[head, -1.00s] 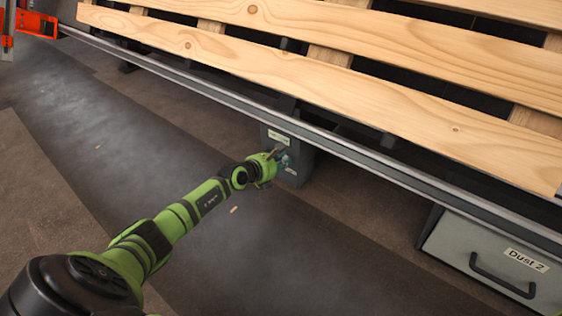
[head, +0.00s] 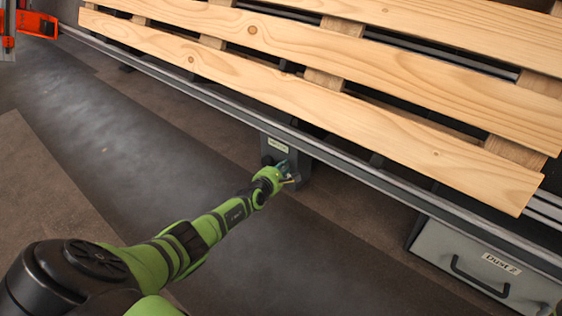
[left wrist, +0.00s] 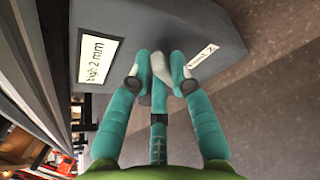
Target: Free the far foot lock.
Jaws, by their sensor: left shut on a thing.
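The foot lock is a dark grey box (head: 278,147) under the long rail, below the wooden planks. It carries white labels; in the left wrist view one (left wrist: 96,59) ends in "2 mm". My left gripper (head: 288,176) is at the box's front, low down. In the left wrist view its teal fingers (left wrist: 160,82) are closed around a small grey handle (left wrist: 159,97) of the lock. The fingers hide much of the handle, so its exact position is hard to tell. My right gripper is not in view.
A wooden slatted pallet (head: 330,105) lies above the rail (head: 220,104). A grey drawer marked "Dust 2" (head: 462,265) hangs at the lower right. An orange device (head: 38,24) stands at the far left. The dark floor (head: 110,125) in front of the rail is clear.

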